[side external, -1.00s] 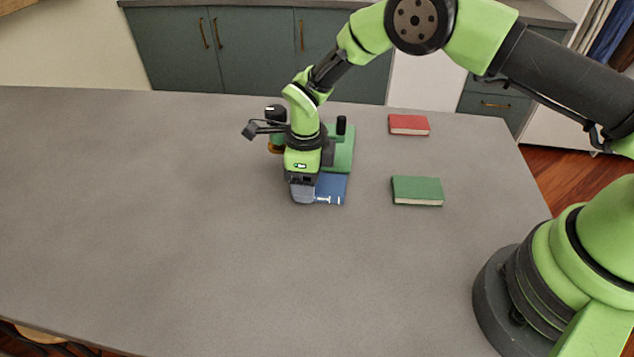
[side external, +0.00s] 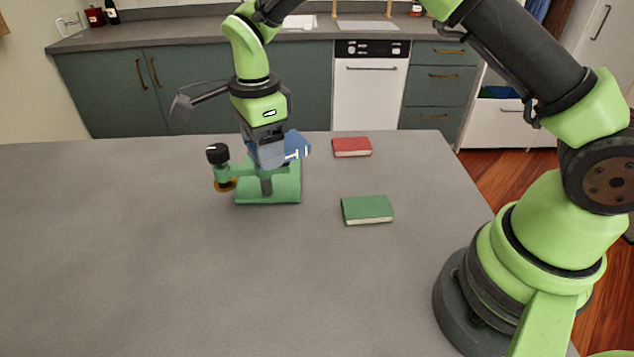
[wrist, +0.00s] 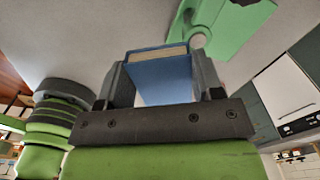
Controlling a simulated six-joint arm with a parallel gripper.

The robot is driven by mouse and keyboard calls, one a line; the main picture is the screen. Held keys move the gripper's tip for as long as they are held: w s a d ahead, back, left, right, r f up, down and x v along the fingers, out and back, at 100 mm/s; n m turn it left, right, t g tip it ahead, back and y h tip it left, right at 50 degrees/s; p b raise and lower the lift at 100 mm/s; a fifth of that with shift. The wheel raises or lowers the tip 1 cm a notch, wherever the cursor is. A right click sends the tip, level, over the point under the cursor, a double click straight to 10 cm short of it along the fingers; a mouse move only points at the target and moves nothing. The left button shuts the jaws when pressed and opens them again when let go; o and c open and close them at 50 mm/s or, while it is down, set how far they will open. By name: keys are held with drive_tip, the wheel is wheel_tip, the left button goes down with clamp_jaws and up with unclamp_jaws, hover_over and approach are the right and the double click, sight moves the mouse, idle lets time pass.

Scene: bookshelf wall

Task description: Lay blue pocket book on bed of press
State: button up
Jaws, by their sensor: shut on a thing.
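The blue pocket book (side external: 298,146) is clamped in my gripper (side external: 270,158), held up off the table. In the wrist view the book (wrist: 162,76) sits between the two dark fingers, its pale page edge facing away from the palm. The press (side external: 284,187) is green, with a flat green bed, a dark post and a black knob to its left. In the side view the gripper and book appear over the back of the press and hide part of it. Part of the green press (wrist: 235,22) shows beyond the book in the wrist view.
A red book (side external: 351,147) lies on the table to the right of the press, towards the back edge. A green book (side external: 367,210) lies nearer, right of the press. The grey table (side external: 130,260) is clear at left and front.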

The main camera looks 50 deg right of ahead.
drive_tip(key=s+d+r+n, duration=0.2)
drive_tip(key=s+d+n, duration=0.3)
drive_tip(key=d+n, duration=0.45)
drive_tip(key=s+d+r+n, duration=0.3)
drive_tip(key=s+d+n, duration=0.3)
drive_tip(key=n, duration=0.6)
drive_tip(key=w+a+f+n, duration=0.3)
drive_tip(key=w+n, duration=0.1)
drive_tip(key=w, duration=0.5)
drive_tip(key=w+a+f+n, duration=0.3)
drive_tip(key=w+n, duration=0.2)
drive_tip(key=w, duration=0.4)
drive_tip(key=f, duration=1)
drive_tip(key=shift+w+d+f, duration=0.15)
drive_tip(key=shift+w+f, duration=0.05)
drive_tip(key=o, duration=1)
drive_tip(key=shift+r, duration=0.15)
